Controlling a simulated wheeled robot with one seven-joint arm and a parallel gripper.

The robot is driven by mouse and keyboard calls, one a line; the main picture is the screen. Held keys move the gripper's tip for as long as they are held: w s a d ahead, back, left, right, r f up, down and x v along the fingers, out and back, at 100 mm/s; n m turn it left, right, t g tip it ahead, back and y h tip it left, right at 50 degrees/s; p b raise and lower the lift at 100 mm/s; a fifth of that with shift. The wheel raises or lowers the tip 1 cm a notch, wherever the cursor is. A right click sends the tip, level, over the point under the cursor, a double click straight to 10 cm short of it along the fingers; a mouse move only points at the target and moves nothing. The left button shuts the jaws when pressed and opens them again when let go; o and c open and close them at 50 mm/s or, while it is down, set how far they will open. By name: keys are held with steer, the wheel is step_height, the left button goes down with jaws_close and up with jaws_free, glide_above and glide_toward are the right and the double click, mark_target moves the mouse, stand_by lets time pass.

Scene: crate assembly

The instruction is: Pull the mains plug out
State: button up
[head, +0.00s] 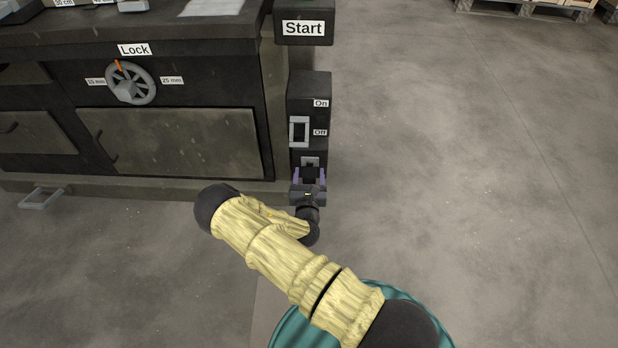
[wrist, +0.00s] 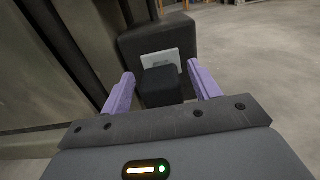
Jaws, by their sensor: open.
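The black mains plug (wrist: 161,90) sits against the grey socket plate (wrist: 162,58) on the dark switch box. In the head view the plug (head: 310,178) is small and partly hidden by my gripper, with the socket plate (head: 310,161) just above it. My gripper (head: 310,174) is open at the lower end of the box. In the wrist view its two purple fingers (wrist: 160,80) stand on either side of the plug. A gap shows on each side, so the fingers appear apart from it.
The switch box (head: 308,95) carries On and Off labels and a grey handle (head: 299,131) beside Off. A Start box (head: 303,28) is above. The dark bench (head: 190,95) with a Lock wheel (head: 130,84) stands to the left. The floor at right is clear.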

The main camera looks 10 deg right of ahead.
steer(key=shift+s, duration=0.1)
steer(key=p+v, duration=0.2)
steer(key=v, duration=1.5)
steer(key=shift+p, duration=0.3)
steer(key=shift+s+a, duration=0.1)
